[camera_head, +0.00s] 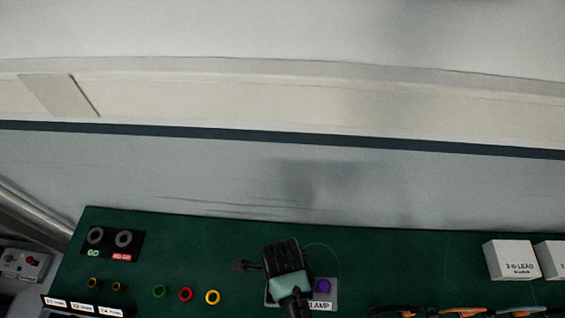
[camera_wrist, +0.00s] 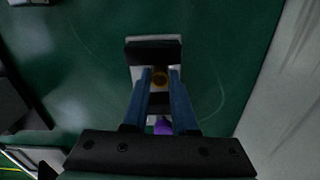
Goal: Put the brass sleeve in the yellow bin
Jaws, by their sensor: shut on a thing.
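The brass sleeve (camera_wrist: 159,78) shows as a small round brass piece between the two blue fingers of my gripper (camera_wrist: 160,73) in the wrist view. My gripper is shut on it. Just beyond the fingertips is a block with a black and pale top (camera_wrist: 153,50). I cannot tell whether the sleeve still touches this block. In the head view my arm's end is over the front middle of the green bench top (camera_head: 360,262), by the clamp label (camera_head: 320,306), and the sleeve is hidden there. No yellow bin is visible in either view.
A purple piece (camera_head: 322,286) stands right beside the clamp. Green (camera_head: 160,291), red (camera_head: 185,294) and yellow (camera_head: 212,297) rings lie to the left, with small brass rings (camera_head: 93,283) further left. White boxes (camera_head: 511,260) stand at the right. The bench's back middle is clear.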

